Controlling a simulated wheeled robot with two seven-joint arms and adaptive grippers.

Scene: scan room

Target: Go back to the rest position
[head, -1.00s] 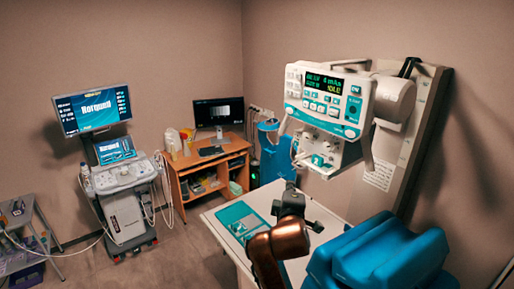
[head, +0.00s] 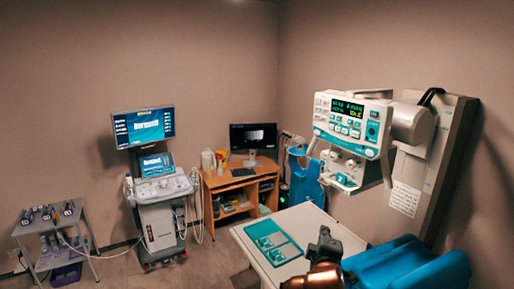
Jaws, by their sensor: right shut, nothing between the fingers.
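My right gripper (head: 325,238) shows at the bottom of the head view, in front of the right part of the white table (head: 308,215). Its dark fingers look closed and hold nothing. My copper-coloured right arm comes up from the bottom edge below it. A teal tray (head: 292,252) with small pale items lies on the table, left of the gripper and apart from it in the picture. My left gripper is out of view.
A blue padded chair (head: 410,268) is right of the gripper. The white control unit (head: 352,125) hangs above the table. An ultrasound cart (head: 158,190), a wooden desk (head: 232,184) and a grey trolley (head: 48,226) stand further left.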

